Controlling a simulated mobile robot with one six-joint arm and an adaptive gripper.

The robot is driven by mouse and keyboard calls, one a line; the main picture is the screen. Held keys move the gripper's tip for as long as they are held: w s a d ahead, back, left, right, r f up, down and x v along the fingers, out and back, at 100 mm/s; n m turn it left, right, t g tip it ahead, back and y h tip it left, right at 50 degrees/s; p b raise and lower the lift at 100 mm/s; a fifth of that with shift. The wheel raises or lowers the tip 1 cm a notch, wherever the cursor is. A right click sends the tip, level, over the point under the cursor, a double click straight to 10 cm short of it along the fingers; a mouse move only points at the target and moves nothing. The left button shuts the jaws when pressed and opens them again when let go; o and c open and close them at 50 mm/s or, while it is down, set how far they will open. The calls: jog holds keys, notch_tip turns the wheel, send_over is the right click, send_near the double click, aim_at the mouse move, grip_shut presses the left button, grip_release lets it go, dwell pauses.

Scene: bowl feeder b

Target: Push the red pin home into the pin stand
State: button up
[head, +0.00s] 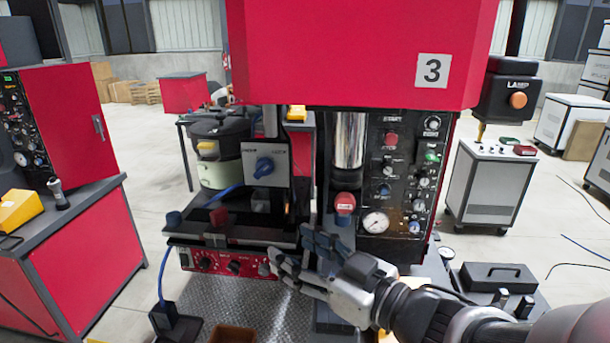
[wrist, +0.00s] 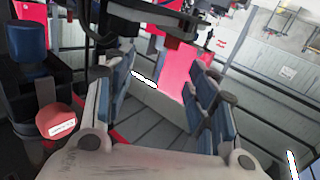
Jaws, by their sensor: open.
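A red cap with a pale label (head: 345,203) sits upright below a chrome cylinder in the head view. A similar labelled red cap (wrist: 57,122) shows at the left of the wrist view, outside my fingers. A smaller red piece (head: 218,217) stands on a black ledge (head: 205,234) left of my gripper. I cannot tell for certain which is the red pin, or how deep either sits in a stand. My gripper (head: 290,247) is open and empty, with fingers pointing left, in front of the ledge's right end. The wrist view (wrist: 163,75) shows the fingers spread apart.
A control panel (head: 404,165) with knobs and a gauge stands right of the chrome cylinder (head: 349,140). A red housing (head: 350,50) overhangs the station. A black box (head: 497,275) lies at lower right.

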jog(key=s+y, duration=0.1)
jog(key=g+p, duration=0.1)
jog(key=p, duration=0.6)
send_near(221, 213)
jog(key=shift+n+y, duration=0.3)
jog(key=shift+n, duration=0.1)
jog(key=x, duration=0.2)
jog(key=b+x, duration=0.1)
jog(key=x, duration=0.5)
jog(key=shift+w+a+f+b, duration=0.1)
jog(key=shift+w+f+b, duration=0.15)
jog(key=shift+b, duration=0.1)
jog(key=shift+s, duration=0.1)
grip_shut()
notch_tip(221, 213, up, 10)
jog(key=p, duration=0.2)
jog(key=shift+p, duration=0.4)
